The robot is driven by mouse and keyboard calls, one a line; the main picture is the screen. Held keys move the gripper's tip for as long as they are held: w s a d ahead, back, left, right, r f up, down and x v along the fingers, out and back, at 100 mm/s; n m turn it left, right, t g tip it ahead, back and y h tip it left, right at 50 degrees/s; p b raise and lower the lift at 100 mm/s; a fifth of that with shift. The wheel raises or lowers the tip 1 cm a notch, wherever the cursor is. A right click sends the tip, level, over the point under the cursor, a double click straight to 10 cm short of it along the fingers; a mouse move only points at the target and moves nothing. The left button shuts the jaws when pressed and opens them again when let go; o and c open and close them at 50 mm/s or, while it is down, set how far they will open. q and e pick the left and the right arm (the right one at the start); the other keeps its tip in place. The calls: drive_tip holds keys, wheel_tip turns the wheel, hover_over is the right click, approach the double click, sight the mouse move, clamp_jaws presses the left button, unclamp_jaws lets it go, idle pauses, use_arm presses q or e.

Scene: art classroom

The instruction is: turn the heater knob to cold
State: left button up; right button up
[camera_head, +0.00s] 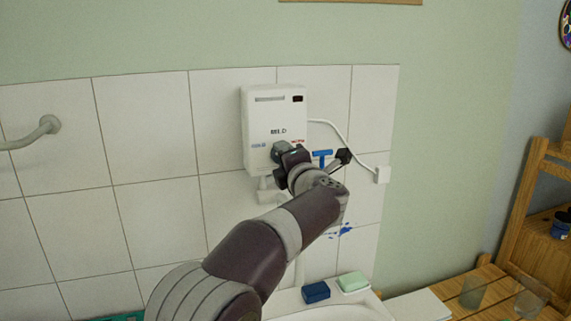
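The white heater (258,108) is mounted on the tiled wall near the middle of the view. It has a slot and a small dark display at the top and the word "MILD" on its front. Blue lettering shows at the lower left and red lettering at the lower right. A grey-green knob (281,147) shows low on its front, partly hidden. My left gripper (287,155) is at the knob, with its dark fingers close around or against it. I cannot tell whether they grip it. The knob's pointer is not readable. My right gripper is not in view.
A blue T-shaped item (322,156) is just right of my gripper. Below, blue (316,292) and pale green (353,281) blocks sit by the basin. A grab rail (34,134) is at left.

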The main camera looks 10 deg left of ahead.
use_arm(q)
drive_tip(key=shift+f, duration=0.1)
idle(0.4)
drive_tip(key=o, duration=1.1)
drive_tip(key=shift+c, duration=0.2)
drive_tip(key=shift+s+d, duration=0.1)
drive_tip(key=shift+s, duration=0.15)
drive_tip(key=b+v, duration=0.3)
drive_tip(key=v, duration=0.9)
drive_tip(key=shift+d, duration=0.1)
